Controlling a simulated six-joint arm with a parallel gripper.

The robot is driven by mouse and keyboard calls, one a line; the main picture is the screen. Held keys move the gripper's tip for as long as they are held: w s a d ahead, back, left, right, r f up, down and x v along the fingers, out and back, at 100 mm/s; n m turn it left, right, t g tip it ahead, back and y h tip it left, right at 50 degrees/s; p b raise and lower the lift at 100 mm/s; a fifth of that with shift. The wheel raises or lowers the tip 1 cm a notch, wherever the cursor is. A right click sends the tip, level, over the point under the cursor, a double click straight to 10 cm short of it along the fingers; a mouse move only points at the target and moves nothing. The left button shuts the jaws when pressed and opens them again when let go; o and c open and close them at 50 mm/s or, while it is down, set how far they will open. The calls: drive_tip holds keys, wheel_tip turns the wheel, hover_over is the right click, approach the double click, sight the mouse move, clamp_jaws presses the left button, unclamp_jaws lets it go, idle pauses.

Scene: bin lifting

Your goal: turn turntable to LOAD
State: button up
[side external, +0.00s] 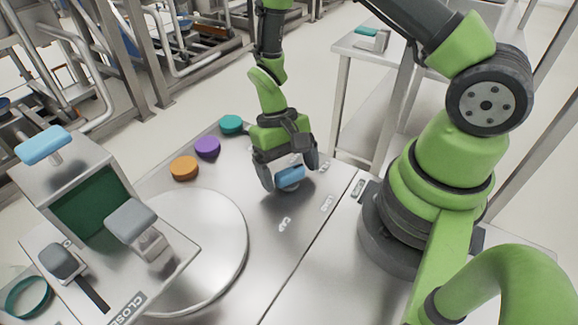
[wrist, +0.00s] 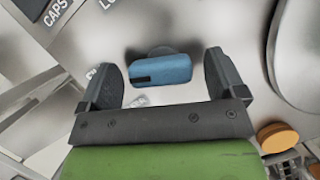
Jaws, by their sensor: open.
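The turntable is probably the round steel disc (side external: 222,225) lying on the steel table at the lower middle of the side view. A blue handle (side external: 289,174) on a round base stands on the table to its upper right, near small printed labels. My gripper (side external: 290,170) is open and pointed down, with its fingers on either side of the blue handle. In the wrist view the blue handle (wrist: 160,70) lies between and slightly ahead of the open fingers (wrist: 163,78). I cannot tell whether either finger touches it.
Orange (side external: 184,167), purple (side external: 207,147) and teal (side external: 231,124) round pieces stand in a row behind the disc. A metal box (side external: 75,165) with a green front, blue and grey handles stands at left.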

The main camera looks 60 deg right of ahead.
drive_tip(key=shift+c, duration=0.2)
drive_tip(key=c, duration=0.9)
drive_tip(key=shift+m, duration=0.3)
drive_tip(key=m+t+y, duration=0.1)
drive_tip(key=m, duration=0.2)
drive_tip(key=m+t, duration=0.1)
drive_tip(key=m, duration=0.2)
drive_tip(key=shift+s+y, duration=0.15)
drive_tip(key=shift+y, duration=0.25)
drive_tip(key=m+t, duration=0.1)
drive_tip(key=m, duration=0.2)
drive_tip(key=m+t, duration=0.1)
drive_tip(key=m, duration=0.2)
drive_tip(key=shift+s+y, duration=0.1)
drive_tip(key=shift+y, duration=0.2)
drive_tip(key=o, duration=0.9)
drive_tip(key=shift+o, duration=0.2)
